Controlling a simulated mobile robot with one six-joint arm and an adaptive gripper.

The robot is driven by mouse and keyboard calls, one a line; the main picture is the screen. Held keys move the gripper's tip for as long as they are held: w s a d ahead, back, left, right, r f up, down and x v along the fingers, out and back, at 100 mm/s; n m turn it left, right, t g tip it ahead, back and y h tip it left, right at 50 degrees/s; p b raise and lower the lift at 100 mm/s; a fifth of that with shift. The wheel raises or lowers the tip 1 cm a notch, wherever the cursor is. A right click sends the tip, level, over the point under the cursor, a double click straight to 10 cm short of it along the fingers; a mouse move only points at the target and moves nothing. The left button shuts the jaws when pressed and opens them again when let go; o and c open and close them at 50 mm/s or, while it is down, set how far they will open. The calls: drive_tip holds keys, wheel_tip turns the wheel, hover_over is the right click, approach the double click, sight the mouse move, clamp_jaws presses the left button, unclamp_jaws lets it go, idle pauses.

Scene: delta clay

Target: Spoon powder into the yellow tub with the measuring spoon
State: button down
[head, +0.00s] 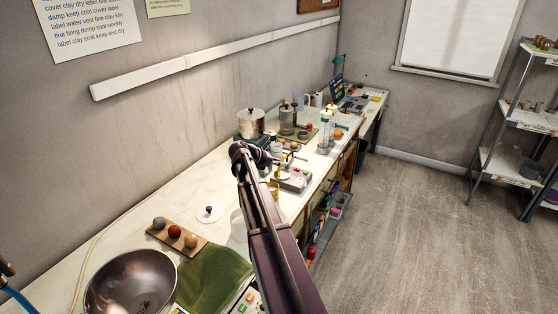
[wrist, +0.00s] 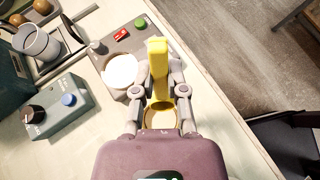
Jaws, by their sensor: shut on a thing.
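My gripper (wrist: 160,88) is shut on a yellow measuring spoon (wrist: 157,52), whose flat yellow handle sticks up between the fingers in the wrist view. In the head view my gripper (head: 275,160) is over the bench, and a bit of yellow shows beside it. A round yellowish tub (wrist: 160,118) lies below the fingers in the wrist view, partly covered by my gripper. It also shows in the head view (head: 273,189), partly behind my arm. The spoon's bowl and any powder in it cannot be made out.
A scale (head: 295,180) with a white round pan (wrist: 120,71) stands beside the tub. A grey box with knobs (wrist: 57,106) and a metal jug (wrist: 36,43) stand to the left. A metal bowl (head: 130,284) and a green cloth (head: 213,278) lie nearer. The bench edge is close on the right.

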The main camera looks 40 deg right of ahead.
sight(282, 158)
drive_tip(key=y+p, duration=0.3)
drive_tip(key=p, duration=0.1)
drive_tip(key=shift+d+r+t+y, duration=0.25)
drive_tip(key=shift+d+t+y, duration=0.05)
drive_tip(key=shift+a+y+p, duration=0.1)
drive_tip(key=shift+y+p, duration=0.7)
drive_tip(key=shift+p, duration=0.15)
drive_tip(key=shift+f+t, duration=0.1)
drive_tip(key=shift+t, duration=0.2)
drive_tip(key=shift+a, duration=0.1)
drive_tip(key=shift+r+p, duration=1.5)
drive_tip(key=shift+p, duration=0.05)
drive_tip(key=shift+f, duration=0.1)
wheel_tip(282, 158, down, 4)
drive_tip(key=b, duration=0.4)
